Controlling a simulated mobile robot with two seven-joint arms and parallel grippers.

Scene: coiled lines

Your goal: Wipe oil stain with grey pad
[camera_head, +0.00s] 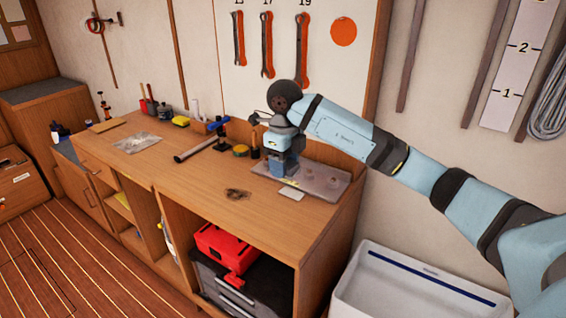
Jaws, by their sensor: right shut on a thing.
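The oil stain (237,194) is a dark brown patch on the wooden bench top, near its front edge. My right gripper (284,173) points down over the left part of a metal tray, to the right of the stain. It is shut on the grey pad, which its fingers largely hide. A small pale grey flat piece (291,194) shows just below the gripper at the tray's front edge; I cannot tell whether it is part of the held pad. My left gripper is not in view.
The metal tray (325,186) has brownish spots. Left of the gripper are a tape measure (240,150), a dark tube (195,150) and a clear bag (137,142). A red toolbox (222,247) sits below the bench top, and a white bin (415,290) stands right. Bench around the stain is clear.

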